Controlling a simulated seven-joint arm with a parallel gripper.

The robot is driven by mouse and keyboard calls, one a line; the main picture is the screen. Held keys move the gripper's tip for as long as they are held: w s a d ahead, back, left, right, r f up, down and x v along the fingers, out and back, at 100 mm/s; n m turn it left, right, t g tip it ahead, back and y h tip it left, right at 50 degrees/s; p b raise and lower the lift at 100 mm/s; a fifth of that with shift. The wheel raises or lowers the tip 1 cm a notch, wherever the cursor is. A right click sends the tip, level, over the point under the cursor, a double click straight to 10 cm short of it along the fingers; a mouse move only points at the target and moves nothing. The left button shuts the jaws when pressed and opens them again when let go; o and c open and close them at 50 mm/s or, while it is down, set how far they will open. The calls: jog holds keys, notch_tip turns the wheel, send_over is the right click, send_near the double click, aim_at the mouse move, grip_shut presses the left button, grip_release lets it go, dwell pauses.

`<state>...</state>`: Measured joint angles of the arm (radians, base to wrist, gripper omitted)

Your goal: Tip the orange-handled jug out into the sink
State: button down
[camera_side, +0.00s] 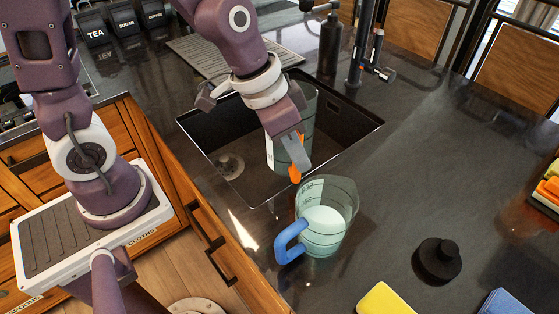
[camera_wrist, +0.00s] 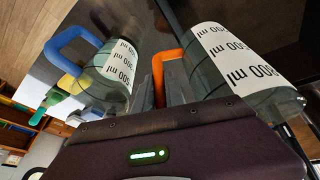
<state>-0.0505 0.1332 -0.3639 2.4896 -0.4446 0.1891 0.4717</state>
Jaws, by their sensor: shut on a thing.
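The orange-handled jug (camera_side: 308,110) is clear with a pale printed scale, and hangs over the near right part of the dark sink (camera_side: 205,145) in the side view. My gripper (camera_side: 294,152) is shut on its orange handle, which shows below the fingers. The jug looks near upright, partly hidden behind my gripper; I cannot tell what is in it. In the wrist view the jug (camera_wrist: 240,65) is at the right, its orange handle (camera_wrist: 158,75) between my fingers (camera_wrist: 175,85).
A blue-handled jug (camera_side: 325,225) with whitish liquid stands on the counter close to the sink's near right corner. A black round object (camera_side: 437,260), a yellow block (camera_side: 387,301) and a blue block (camera_side: 503,303) lie further right. The tap (camera_side: 360,55) and dark bottle (camera_side: 330,48) stand behind the sink.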

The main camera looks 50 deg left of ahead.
notch_tip(320, 180, up, 6)
jog(key=w+a+f+n, duration=0.1)
jog(key=w+a+f, duration=0.1)
jog(key=a, duration=0.3)
jog(key=w+a+f+n+y, duration=0.1)
jog(key=w+a+f, duration=0.2)
jog(key=w+a, duration=0.1)
jog(key=w+a+f+n, duration=0.1)
jog(key=w+a+f, duration=0.1)
jog(key=w+a, duration=0.2)
jog(key=a, duration=0.2)
jog(key=shift+a+f+n+t, duration=0.3)
jog(key=shift+a+n+t, duration=0.1)
jog(key=shift+w, duration=0.15)
